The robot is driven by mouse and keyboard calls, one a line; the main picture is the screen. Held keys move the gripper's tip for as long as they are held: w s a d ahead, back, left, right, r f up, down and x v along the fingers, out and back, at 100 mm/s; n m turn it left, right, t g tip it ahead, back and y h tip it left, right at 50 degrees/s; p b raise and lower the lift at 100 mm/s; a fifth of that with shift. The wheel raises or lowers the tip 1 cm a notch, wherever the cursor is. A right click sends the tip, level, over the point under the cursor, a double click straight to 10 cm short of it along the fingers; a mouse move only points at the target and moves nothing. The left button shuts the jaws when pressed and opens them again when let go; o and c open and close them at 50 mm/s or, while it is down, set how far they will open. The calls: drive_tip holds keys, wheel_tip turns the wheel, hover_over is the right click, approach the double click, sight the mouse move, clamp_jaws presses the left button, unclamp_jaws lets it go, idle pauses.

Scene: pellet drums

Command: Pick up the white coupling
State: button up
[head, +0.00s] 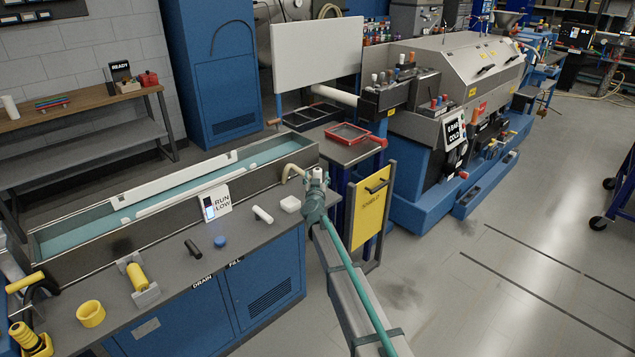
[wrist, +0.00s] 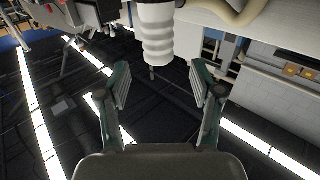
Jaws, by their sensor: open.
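A white ribbed cylindrical piece (wrist: 157,36), which looks like the white coupling, shows at the top middle of the wrist view with a dark thin tip. In the head view a small white piece (head: 317,174) shows at my gripper (head: 315,190), by the bench's right end. In the wrist view my gripper (wrist: 160,80) has its two green-grey fingers wide apart. The ribbed piece lies ahead of the gap between them, and neither finger visibly touches it. My gripper partly hides the piece in the head view. A short white cylinder (head: 262,214) also lies on the bench.
A beige hose (head: 293,171) curves close beside my gripper. A white block (head: 290,204), a blue cap (head: 220,241) and a black cylinder (head: 193,249) lie on the bench. A long trough (head: 60,238) runs behind them. A yellow panel (head: 371,210) stands right of my gripper.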

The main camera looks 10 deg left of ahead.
sight(317, 172)
drive_tip(key=w+p, duration=0.1)
drive_tip(key=w, duration=0.4)
drive_tip(key=shift+a+r, duration=0.1)
clamp_jaws()
